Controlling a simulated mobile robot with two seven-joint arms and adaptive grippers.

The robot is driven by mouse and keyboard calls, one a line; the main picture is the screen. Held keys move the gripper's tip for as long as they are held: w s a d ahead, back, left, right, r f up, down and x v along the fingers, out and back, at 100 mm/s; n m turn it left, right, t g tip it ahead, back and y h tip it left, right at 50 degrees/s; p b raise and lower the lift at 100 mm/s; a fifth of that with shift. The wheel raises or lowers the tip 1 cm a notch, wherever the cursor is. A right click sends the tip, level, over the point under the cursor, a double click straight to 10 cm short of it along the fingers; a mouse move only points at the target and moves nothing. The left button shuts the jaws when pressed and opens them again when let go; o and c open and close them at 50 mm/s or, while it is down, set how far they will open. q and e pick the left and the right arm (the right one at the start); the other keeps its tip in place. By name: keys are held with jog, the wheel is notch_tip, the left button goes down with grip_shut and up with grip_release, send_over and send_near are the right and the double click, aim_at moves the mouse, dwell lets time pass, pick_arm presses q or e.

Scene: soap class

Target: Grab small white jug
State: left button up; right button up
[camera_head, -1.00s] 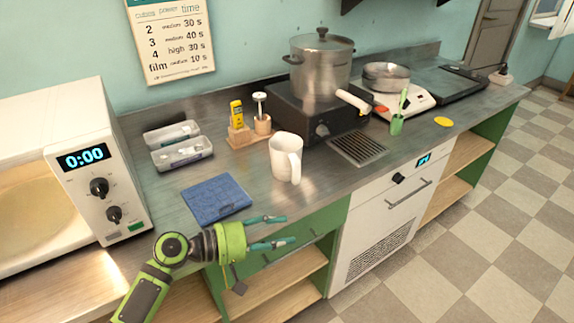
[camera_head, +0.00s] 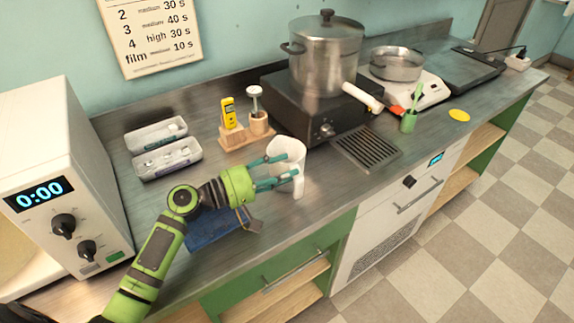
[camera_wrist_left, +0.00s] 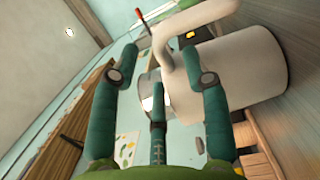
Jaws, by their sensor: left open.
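The small white jug (camera_head: 288,155) stands upright on the metal counter (camera_head: 325,205), in front of the hot plate. My left gripper (camera_head: 276,171) is open at the jug's left side, its teal fingers reaching to the jug and overlapping it in the head view. In the left wrist view the jug (camera_wrist_left: 245,70) fills the upper right, with its handle arching toward the fingers. The open fingers (camera_wrist_left: 160,75) show nothing clamped between them. I cannot tell whether a finger touches the jug. My right gripper is not in view.
A blue folded cloth (camera_head: 213,228) lies under my left forearm. A wooden stand (camera_head: 246,133) with a yellow thermometer (camera_head: 229,112) is behind the jug. A hot plate (camera_head: 318,112) with a big pot (camera_head: 325,60) stands behind right. A microwave (camera_head: 62,190) is at left.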

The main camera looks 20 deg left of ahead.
aim_at(294, 167)
pick_arm(q)
jog(key=x, duration=0.2)
jog(key=shift+w+d, duration=0.2)
jog(key=shift+w, duration=0.05)
jog(key=shift+w+d, duration=0.15)
jog(key=shift+w, duration=0.05)
jog(key=c, duration=0.9)
jog(key=shift+f, duration=0.1)
grip_shut()
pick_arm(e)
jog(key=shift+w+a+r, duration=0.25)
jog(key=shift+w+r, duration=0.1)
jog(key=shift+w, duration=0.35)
